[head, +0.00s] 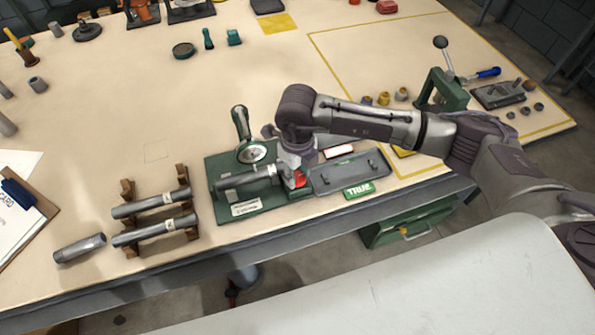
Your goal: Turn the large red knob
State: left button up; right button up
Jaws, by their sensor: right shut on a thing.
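The large red knob (299,180) is at the right end of a green bench fixture (226,208) on the table. Only part of its red surface shows beneath my right gripper. My right gripper (295,172) points down from its wrist and is shut on the knob. A grey cylinder (246,179) lies across the fixture, left of the knob. A round dial (252,152) and a green-handled lever (241,122) stand behind the cylinder. My left gripper is not in view.
A grey tray (350,172) and a green "TRUE" block (359,190) sit close to the right. Grey cylinders rest on wooden stands (128,190) at left. A green lever press (440,92) stands further right.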

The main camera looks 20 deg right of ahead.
jog(key=m+b, duration=0.2)
jog(key=m, duration=0.2)
jog(key=shift+m+b, duration=0.6)
jog(key=shift+m, duration=1.9)
jog(key=o, duration=1.1)
jog(key=shift+o, duration=0.2)
